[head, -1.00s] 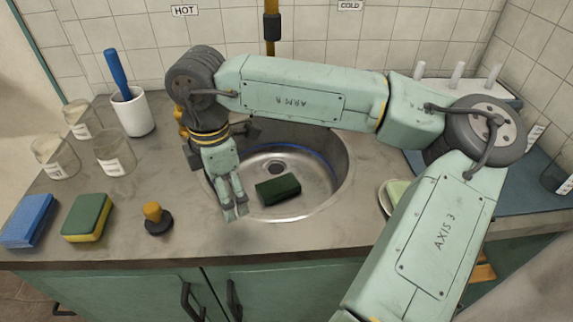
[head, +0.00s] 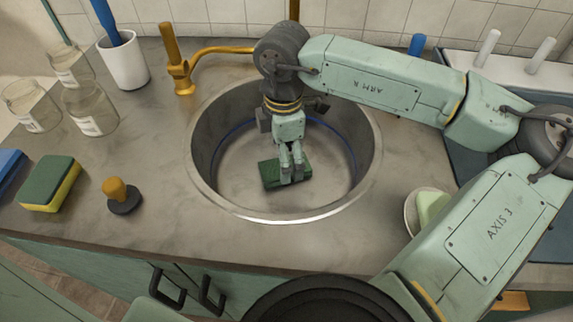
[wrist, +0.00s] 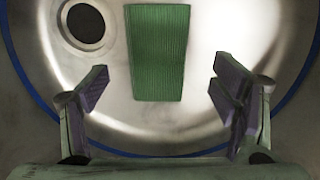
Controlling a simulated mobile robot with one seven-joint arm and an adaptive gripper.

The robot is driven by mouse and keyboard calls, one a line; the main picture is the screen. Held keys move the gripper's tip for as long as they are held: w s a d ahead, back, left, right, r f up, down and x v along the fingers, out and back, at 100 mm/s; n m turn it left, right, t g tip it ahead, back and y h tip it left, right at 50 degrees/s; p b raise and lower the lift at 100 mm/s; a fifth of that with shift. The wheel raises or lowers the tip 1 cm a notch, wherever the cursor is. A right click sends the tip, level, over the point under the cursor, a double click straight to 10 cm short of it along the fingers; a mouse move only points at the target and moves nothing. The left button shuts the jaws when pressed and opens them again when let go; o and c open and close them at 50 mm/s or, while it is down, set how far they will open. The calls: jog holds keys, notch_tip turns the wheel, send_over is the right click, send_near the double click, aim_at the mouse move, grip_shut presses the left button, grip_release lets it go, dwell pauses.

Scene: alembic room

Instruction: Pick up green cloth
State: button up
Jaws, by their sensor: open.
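The green cloth (head: 271,174) is a dark green folded block lying on the floor of the round metal sink (head: 230,212). In the wrist view the cloth (wrist: 158,50) shows a ribbed green top and lies beyond the fingertips, centred between them. My gripper (head: 291,178) is inside the sink and points down over the cloth, hiding part of it in the head view. In the wrist view my gripper (wrist: 160,82) is open, its two fingers wide apart with nothing between them. I cannot tell the exact height of the fingertips above the cloth.
The sink wall surrounds my gripper. The drain (wrist: 82,26) is left of the cloth. A brass faucet (head: 205,54) stands behind. On the counter are a green-yellow sponge (head: 50,183), an orange-knobbed stopper (head: 122,195), a white cup (head: 123,62), glass jars (head: 90,108) and a soap dish (head: 411,212).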

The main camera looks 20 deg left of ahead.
jog(key=shift+w+f+p, duration=0.1)
jog(key=shift+f+p, duration=0.2)
jog(key=shift+f, duration=1.45)
jog(key=c, duration=1.3)
jog(key=shift+r, duration=0.15)
jog(key=shift+w+r+b, duration=0.1)
jog(key=shift+r+b, duration=0.1)
jog(key=shift+b, duration=0.15)
jog(key=s+b, duration=0.1)
jog(key=s, duration=0.1)
jog(key=s+b, duration=0.1)
jog(key=s, duration=0.2)
jog(key=s+r, duration=0.1)
jog(key=s, duration=0.2)
jog(key=shift+s+b, duration=0.1)
jog(key=shift+b, duration=0.3)
notch_tip(320, 180, up, 17)
jog(key=p, duration=0.2)
jog(key=shift+p, duration=0.4)
jog(key=shift+a, duration=0.1)
